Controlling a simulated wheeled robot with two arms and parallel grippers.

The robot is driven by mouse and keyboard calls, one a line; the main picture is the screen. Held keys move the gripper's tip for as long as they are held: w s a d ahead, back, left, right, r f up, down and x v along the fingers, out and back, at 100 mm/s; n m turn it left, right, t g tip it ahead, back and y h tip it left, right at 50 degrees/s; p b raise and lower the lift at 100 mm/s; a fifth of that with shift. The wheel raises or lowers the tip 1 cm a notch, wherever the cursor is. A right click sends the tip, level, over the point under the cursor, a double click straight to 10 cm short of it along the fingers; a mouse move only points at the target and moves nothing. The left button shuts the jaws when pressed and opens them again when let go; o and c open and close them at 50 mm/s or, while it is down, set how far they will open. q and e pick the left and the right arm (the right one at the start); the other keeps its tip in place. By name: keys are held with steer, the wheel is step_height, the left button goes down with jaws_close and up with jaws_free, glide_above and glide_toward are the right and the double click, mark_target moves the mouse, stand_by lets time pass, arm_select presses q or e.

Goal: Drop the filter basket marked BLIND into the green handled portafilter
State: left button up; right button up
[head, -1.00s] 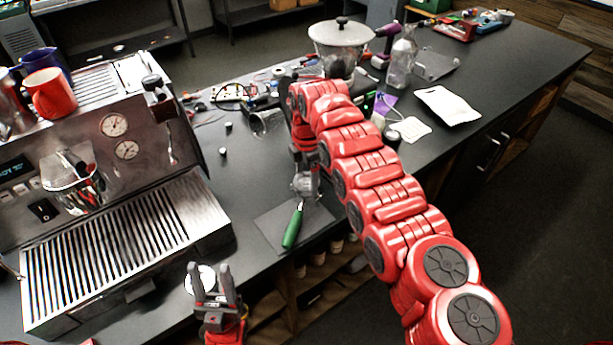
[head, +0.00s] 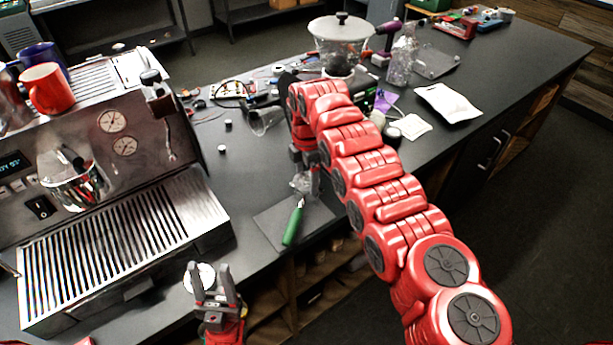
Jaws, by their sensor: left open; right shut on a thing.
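The green handled portafilter (head: 294,222) lies on a dark grey mat (head: 268,222), handle toward me, its metal head at the far end. My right gripper (head: 306,172) points down right over that head and is shut on a small metal thing, which looks like the filter basket. The gripper and the portafilter head overlap in the picture, so I cannot tell whether basket and head touch. The BLIND marking cannot be read. My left gripper (head: 213,283) is open and empty at the counter's front edge, fingers pointing up, in front of a round white item (head: 199,277).
The espresso machine (head: 110,220) fills the left, with a red mug (head: 50,92) on top. A grinder with a clear hopper (head: 340,45), a bottle (head: 401,62), a white packet (head: 447,103) and small parts stand behind my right arm. Counter beside the mat is clear.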

steer(key=shift+f+b, duration=0.45)
steer(key=shift+f, duration=0.1)
stand_by(0.5)
steer(key=o, duration=1.1)
steer(key=shift+r, duration=0.15)
steer(key=shift+r+p, duration=0.6)
steer(key=shift+r, duration=2.8)
